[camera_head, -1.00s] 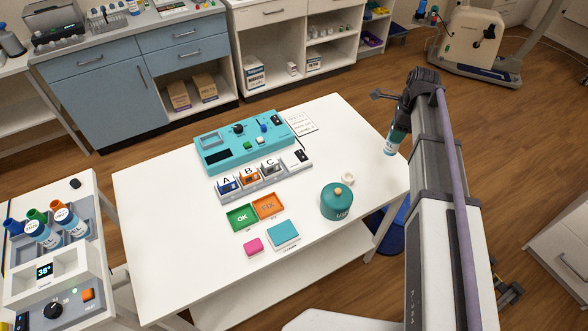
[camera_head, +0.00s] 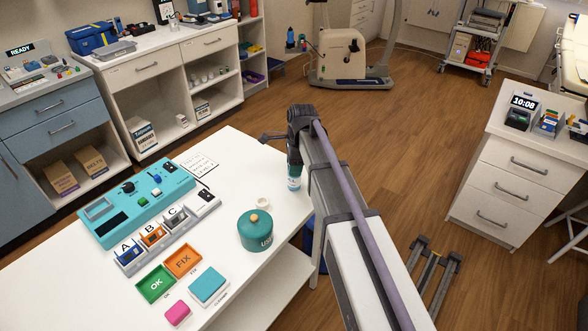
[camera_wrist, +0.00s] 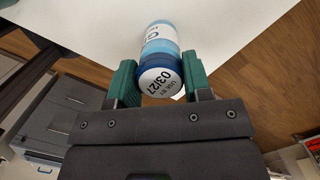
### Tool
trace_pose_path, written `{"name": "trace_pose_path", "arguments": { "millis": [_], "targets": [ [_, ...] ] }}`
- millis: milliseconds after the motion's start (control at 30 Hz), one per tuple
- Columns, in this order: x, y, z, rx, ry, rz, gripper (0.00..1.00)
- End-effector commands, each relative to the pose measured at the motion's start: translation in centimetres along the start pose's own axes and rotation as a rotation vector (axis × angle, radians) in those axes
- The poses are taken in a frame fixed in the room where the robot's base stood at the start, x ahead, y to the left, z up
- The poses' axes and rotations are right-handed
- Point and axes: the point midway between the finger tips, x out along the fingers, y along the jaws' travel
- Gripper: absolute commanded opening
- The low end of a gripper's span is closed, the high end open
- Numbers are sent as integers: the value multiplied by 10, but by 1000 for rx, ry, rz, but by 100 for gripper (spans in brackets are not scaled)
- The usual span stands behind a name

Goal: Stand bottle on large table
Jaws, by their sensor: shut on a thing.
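The bottle (camera_head: 294,178) is small, with a blue-teal body and a pale label. In the wrist view the bottle (camera_wrist: 161,62) shows its dark blue cap end, marked 03/27, towards the camera. My gripper (camera_wrist: 160,78) is shut on it, with one green finger on each side. In the head view my gripper (camera_head: 293,158) is partly hidden by my arm. The large white table (camera_head: 225,165) lies below and to the left. The bottle appears at its right edge; whether its base touches the top cannot be told.
On the table are a teal lidded pot (camera_head: 255,232), a small white ring (camera_head: 262,203), a teal control box (camera_head: 137,203), a block row marked A, B, C (camera_head: 165,238), green (camera_head: 156,284) and orange (camera_head: 183,261) trays, and pink and teal blocks. The table's far right part is mostly bare.

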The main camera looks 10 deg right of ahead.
Motion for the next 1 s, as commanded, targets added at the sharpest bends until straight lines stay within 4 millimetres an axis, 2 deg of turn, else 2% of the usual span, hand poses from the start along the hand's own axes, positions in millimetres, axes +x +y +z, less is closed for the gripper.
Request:
{"name": "trace_pose_path", "arguments": {
  "millis": [133, 167, 400, 633, 733, 867, 1000],
  "targets": [
    [4, 0, 0, 0, 0, 0, 15],
    [3, 0, 0, 0, 0, 0, 47],
    [3, 0, 0, 0, 0, 0, 70],
    [2, 0, 0, 0, 0, 0, 71],
    [-4, 0, 0, 0, 0, 0, 71],
    [-26, 0, 1, 0, 0, 0, 71],
    [-64, 0, 2, 0, 0, 0, 71]
  ]
}}
